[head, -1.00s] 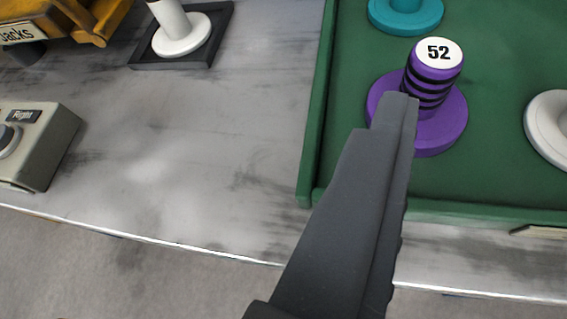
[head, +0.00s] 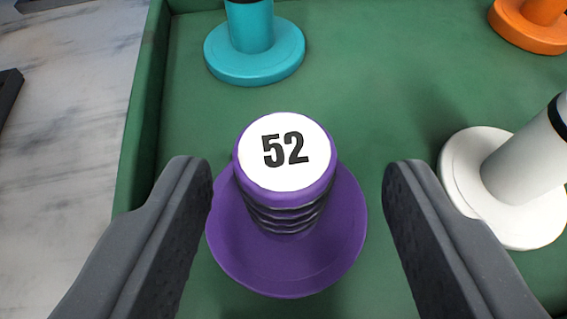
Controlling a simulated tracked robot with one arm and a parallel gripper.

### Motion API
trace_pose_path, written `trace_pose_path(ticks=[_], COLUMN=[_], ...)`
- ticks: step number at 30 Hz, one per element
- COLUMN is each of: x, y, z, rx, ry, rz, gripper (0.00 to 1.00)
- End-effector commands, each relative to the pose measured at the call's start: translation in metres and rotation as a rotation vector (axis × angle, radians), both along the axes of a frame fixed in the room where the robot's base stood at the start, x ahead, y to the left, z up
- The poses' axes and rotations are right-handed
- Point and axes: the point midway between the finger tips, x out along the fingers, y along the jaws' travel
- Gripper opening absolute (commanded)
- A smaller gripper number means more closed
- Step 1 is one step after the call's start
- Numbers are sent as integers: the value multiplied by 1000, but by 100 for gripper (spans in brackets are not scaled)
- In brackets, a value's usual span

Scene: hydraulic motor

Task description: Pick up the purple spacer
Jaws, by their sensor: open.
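The purple spacer (head: 287,262) stands upright on a green tray (head: 395,60). It has a wide round base, a narrower post with black bands, and a white top marked 52. My gripper (head: 297,185) is open, with one dark finger on each side of the spacer. The fingertips appear apart from the post, with a gap on both sides. The left fingertip overlaps the edge of the base in the picture; I cannot tell its height above the base.
A teal spacer (head: 254,58) stands behind the purple one. A white spacer (head: 505,185) stands close to the right finger. An orange spacer (head: 530,30) is at the far right. The tray's raised green wall (head: 140,130) runs along the left, with grey tabletop (head: 70,150) beyond.

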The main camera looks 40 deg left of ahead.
Motion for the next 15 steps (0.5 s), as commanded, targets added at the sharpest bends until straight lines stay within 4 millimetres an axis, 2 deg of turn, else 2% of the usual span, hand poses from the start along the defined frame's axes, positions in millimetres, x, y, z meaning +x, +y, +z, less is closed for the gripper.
trace_pose_path(ticks=[7, 15], x=[18, 30], y=[20, 28], z=[-12, -20], rx=[0, -3], ry=[-2, 2], rz=[2, -2], gripper=[51, 51])
